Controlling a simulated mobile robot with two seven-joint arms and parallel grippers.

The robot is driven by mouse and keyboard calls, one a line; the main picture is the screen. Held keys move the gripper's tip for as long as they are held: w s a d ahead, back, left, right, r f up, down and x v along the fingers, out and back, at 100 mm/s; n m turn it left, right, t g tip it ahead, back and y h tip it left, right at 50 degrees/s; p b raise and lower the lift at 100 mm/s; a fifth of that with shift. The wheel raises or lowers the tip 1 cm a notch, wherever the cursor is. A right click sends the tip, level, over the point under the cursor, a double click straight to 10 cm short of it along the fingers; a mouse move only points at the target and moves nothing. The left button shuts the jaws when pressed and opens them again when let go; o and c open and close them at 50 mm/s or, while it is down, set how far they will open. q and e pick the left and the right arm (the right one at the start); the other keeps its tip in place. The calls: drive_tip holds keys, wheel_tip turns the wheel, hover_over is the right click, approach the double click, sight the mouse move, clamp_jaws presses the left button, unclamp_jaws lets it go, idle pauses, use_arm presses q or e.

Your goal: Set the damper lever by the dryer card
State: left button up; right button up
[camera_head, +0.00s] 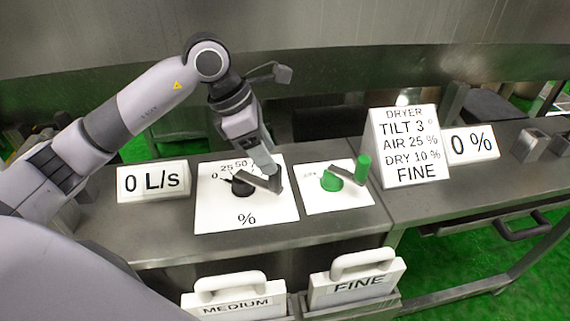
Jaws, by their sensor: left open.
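The dryer card (404,150) stands at the right of the bench and reads TILT 3°, AIR 25 %, DRY 10 %, FINE. A white dial plate (222,214) carries a scale with 0, 25, 50 and a % sign. On it sits a damper lever with a dark hub (242,188); its arm reaches right, partly covered by my gripper. My left gripper (264,172) points down over the lever, open, with its fingertips close to the lever's handle end. I cannot tell whether they touch it. My right gripper is out of view.
A second plate has a green lever (333,181) with an upright handle close on the right. Display signs read 0 L/s (153,182) and 0 % (471,145). Handled plates MEDIUM (238,300) and FINE (357,284) stand below the bench front.

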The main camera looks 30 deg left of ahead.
sight(278, 175)
use_arm(q)
drive_tip(key=x, duration=0.5)
drive_tip(key=shift+s+d, duration=0.15)
drive_tip(key=shift+d+f, duration=0.2)
drive_tip(key=shift+f, duration=0.55)
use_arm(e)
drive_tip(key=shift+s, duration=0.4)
